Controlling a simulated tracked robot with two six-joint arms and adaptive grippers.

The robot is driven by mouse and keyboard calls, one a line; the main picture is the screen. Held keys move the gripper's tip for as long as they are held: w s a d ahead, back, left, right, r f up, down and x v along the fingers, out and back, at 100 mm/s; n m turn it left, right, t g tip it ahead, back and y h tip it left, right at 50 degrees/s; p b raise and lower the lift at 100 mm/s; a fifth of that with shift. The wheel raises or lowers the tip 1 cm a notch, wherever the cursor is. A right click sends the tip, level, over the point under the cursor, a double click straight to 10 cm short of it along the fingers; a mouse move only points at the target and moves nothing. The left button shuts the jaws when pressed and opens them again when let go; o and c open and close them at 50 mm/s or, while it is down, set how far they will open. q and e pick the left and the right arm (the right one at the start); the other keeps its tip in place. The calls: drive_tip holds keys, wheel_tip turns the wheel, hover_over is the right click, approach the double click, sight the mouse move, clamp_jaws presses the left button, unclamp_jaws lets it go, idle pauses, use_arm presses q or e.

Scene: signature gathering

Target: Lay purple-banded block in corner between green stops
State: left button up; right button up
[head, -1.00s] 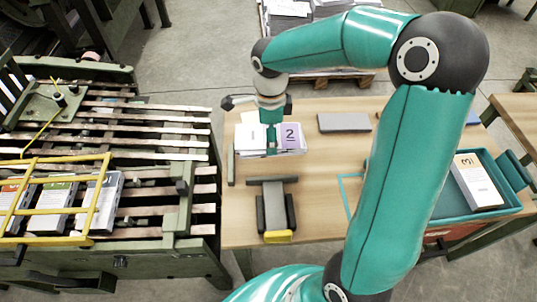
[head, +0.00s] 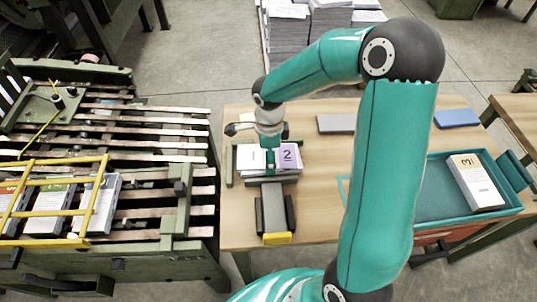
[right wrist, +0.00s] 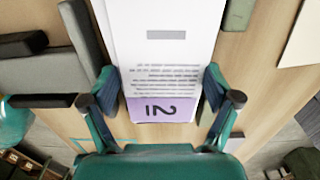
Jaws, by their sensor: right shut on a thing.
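The purple-banded block (head: 288,157) is a white paper block with a "2" on its purple end. My right gripper (head: 270,166) is shut on it from above. In the right wrist view the block (right wrist: 165,50) lies between the two fingers (right wrist: 162,90), its purple band nearest the palm. The left green stop (head: 229,166) stands on the table just left of the block, with a small gap. Another green stop (head: 297,141) shows behind the block's far edge. Whether the block touches the table is unclear. My left gripper is out of view.
A grey piece with a yellow end (head: 277,238) is just in front of the block. A grey block (head: 337,123) and a blue block (head: 457,118) lie further back. A slatted machine (head: 150,175) stands left.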

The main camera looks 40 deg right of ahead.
drive_tip(key=o, duration=1.1)
wheel_tip(320, 180, up, 12)
drive_tip(key=shift+r+p, duration=0.1)
drive_tip(key=shift+p, duration=0.6)
